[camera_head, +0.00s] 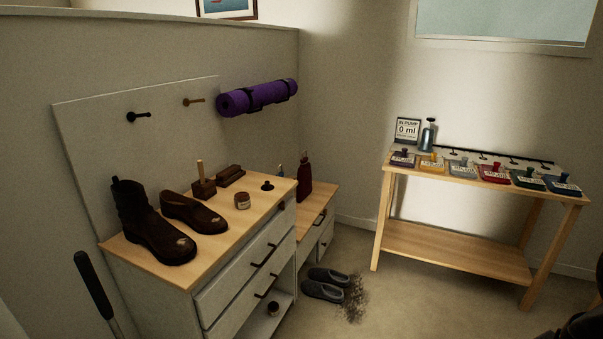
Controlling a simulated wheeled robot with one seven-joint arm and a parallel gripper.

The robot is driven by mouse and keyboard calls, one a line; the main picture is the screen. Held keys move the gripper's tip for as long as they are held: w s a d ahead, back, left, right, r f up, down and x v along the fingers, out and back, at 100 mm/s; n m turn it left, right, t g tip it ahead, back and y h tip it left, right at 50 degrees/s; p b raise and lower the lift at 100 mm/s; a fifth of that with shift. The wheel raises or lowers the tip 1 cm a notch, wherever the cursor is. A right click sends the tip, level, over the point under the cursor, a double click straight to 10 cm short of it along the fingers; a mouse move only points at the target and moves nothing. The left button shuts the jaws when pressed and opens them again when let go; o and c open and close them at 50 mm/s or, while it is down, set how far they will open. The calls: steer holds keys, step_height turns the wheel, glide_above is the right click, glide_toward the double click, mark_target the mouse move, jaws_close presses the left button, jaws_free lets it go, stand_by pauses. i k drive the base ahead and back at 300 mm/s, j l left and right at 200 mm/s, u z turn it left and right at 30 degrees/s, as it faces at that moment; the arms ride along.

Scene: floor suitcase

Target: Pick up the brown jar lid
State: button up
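A small dark brown round piece with a knob on top (267,186), which looks like a lid, lies on the wooden top of the white dresser (198,272), near its far right corner. A small brown jar with a pale label (242,201) stands to its left and nearer; at this size I cannot tell whether it is open or capped. Another small dark jar (273,307) sits on the dresser's low open shelf. My gripper is not recognisable in this view.
A boot (147,222), a shoe (192,213) and brushes (230,175) share the dresser top. A lower cabinet with a dark red bottle (305,177) adjoins it. Slippers (325,285) and dark debris (354,299) lie on the floor. A wooden table (455,250) stands right.

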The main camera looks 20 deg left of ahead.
mark_target(266, 187)
steer(key=i+l+u, duration=0.1)
steer(key=i, duration=1.2)
steer(key=i+u, duration=0.25)
steer(key=u, duration=0.15)
steer(key=i+u, duration=0.2)
steer(key=u, duration=0.15)
steer(key=i+l+u, duration=0.15)
steer(key=u, duration=0.25)
steer(key=i+u, duration=0.25)
steer(key=u, duration=0.2)
steer(key=i+u, duration=0.25)
steer(key=u, duration=0.2)
steer(key=i+l+u, duration=0.1)
steer(key=u, duration=0.35)
steer(key=i+l+u, duration=0.25)
steer(key=u, duration=0.2)
